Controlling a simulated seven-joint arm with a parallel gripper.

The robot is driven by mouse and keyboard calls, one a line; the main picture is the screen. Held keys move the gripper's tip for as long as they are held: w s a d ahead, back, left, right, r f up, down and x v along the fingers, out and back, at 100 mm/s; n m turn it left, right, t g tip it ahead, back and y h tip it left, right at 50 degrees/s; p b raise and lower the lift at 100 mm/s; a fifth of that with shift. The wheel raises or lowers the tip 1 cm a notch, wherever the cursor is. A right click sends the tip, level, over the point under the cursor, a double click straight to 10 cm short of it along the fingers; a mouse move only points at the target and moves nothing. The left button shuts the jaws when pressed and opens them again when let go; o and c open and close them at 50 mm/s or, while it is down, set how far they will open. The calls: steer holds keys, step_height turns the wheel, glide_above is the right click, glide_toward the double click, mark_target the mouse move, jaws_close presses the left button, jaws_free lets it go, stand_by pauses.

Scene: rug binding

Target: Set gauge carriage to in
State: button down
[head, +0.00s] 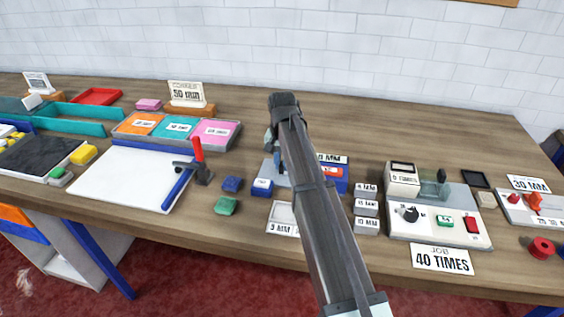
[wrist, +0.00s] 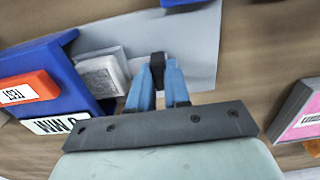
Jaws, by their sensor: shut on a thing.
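In the wrist view the gauge has a grey plate (wrist: 205,40), a blue body (wrist: 40,62) with a red TEST button (wrist: 28,88), and a whitish block (wrist: 101,75) beside the body. My gripper (wrist: 158,72) has its blue fingers shut on a small dark knob (wrist: 158,60) over the plate. The knob appears to be the gauge carriage's handle; its join to the carriage is hidden. In the head view my arm covers most of the gauge, leaving part of its red and blue body (head: 336,180) in sight.
Right of the gauge lie several grey MM blocks (head: 367,208) and a white control box (head: 440,226). A pink-labelled tray (wrist: 300,118) edges the wrist view.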

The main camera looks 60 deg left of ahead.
steer(key=shift+w+d, duration=1.85)
steer(key=c, duration=1.1)
jaws_free()
